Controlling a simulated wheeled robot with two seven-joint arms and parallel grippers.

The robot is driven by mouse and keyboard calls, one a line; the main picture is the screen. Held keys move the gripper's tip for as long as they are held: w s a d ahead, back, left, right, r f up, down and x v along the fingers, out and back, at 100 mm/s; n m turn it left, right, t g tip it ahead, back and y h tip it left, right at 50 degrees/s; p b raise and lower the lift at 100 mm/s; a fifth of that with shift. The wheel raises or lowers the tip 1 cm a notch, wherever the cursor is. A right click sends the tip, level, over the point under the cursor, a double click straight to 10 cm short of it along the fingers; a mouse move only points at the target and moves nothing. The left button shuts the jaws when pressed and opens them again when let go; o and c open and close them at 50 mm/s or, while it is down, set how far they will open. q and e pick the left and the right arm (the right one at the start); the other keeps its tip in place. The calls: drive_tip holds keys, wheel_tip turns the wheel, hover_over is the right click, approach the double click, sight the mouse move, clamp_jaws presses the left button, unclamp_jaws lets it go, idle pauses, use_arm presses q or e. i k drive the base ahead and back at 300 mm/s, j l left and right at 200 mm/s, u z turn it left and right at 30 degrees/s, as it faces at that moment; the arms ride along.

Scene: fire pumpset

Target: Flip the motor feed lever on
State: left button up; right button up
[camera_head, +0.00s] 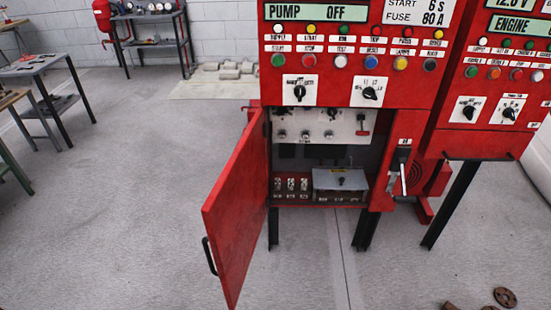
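A red control cabinet (345,80) stands on dark legs, its display reading "PUMP OFF". Its lower door (237,215) is swung open to the left, with a black handle (209,256). Inside, a small red lever (362,124) sits at the right of a white panel (290,122). A pale lever (403,178) hangs steeply down from a dark mount on the cabinet's right front, under a small white label. The labels are too small to read, so I cannot tell which lever is the motor feed lever. Neither of my grippers is in view.
A grey metal box (340,184) and several small breakers (291,185) sit in the lower compartment. A second red cabinet (500,85) marked "ENGINE" stands at right. The open door juts forward.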

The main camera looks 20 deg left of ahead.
sight(362, 129)
drive_tip(key=j+z, duration=0.45)
drive_tip(key=j, duration=1.6)
